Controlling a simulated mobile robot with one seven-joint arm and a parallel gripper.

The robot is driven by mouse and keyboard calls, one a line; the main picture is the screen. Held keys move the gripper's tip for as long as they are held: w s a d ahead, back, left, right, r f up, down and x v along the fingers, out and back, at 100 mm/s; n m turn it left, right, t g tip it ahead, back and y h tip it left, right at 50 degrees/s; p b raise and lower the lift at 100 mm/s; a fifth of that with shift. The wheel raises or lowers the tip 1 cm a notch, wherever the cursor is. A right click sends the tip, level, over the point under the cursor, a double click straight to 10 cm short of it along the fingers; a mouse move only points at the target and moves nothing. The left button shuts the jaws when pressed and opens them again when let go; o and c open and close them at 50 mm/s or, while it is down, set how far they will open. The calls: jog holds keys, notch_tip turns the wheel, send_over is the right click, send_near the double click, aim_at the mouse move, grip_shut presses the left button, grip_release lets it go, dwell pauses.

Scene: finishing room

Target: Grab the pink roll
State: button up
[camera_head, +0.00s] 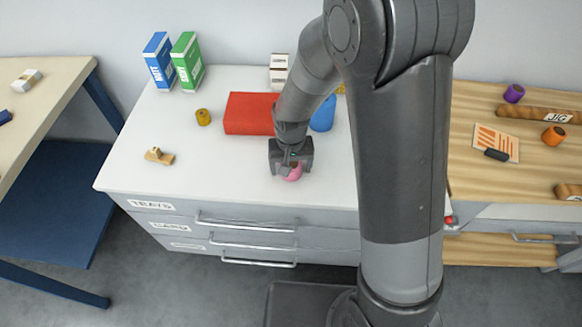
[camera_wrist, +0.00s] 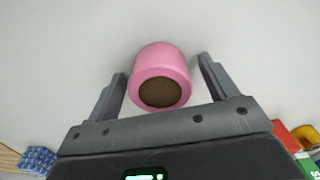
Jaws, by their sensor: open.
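The pink roll (camera_head: 293,173) stands on the white top of the drawer cabinet, near its front edge. In the wrist view the pink roll (camera_wrist: 159,76) shows its dark brown core and lies between my two fingers. My gripper (camera_head: 290,165) is over the roll, pointing down, and hides part of it in the head view. In the wrist view my gripper (camera_wrist: 160,80) is open, with a finger on each side of the roll and a visible gap on both sides.
A red box (camera_head: 249,113) and a blue item (camera_head: 323,114) stand behind my gripper. A yellow roll (camera_head: 203,117), a small wooden piece (camera_head: 159,156) and two cartons, blue (camera_head: 159,60) and green (camera_head: 187,62), are to the left. The white top (camera_head: 225,170) left of my gripper is clear.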

jog(key=c, duration=1.1)
